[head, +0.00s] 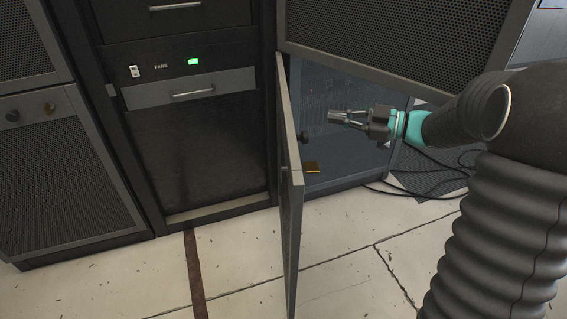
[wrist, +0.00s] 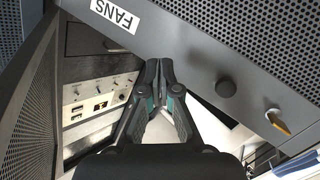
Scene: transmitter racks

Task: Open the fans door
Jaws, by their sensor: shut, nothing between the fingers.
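The fans door (head: 291,230) stands swung far out from the middle rack, nearly edge-on in the head view. Its outer face is turned to the right. In the wrist view its grey top strip (wrist: 180,60) carries an upside-down FANS label (wrist: 115,15), a dark knob (wrist: 226,88) and a brass latch (wrist: 278,122). The knob (head: 305,136) and latch (head: 311,168) also show in the head view. My gripper (head: 333,117) is on the outer-face side, to the right of the knob, its fingers (wrist: 158,68) shut and empty. It appears apart from the door.
The dark opening (head: 200,150) of the middle rack lies left of the door, below a handled drawer (head: 190,88). A mesh panel (head: 400,35) hangs above my gripper. Cables (head: 440,170) lie on the floor at right. The front floor (head: 235,260) is clear.

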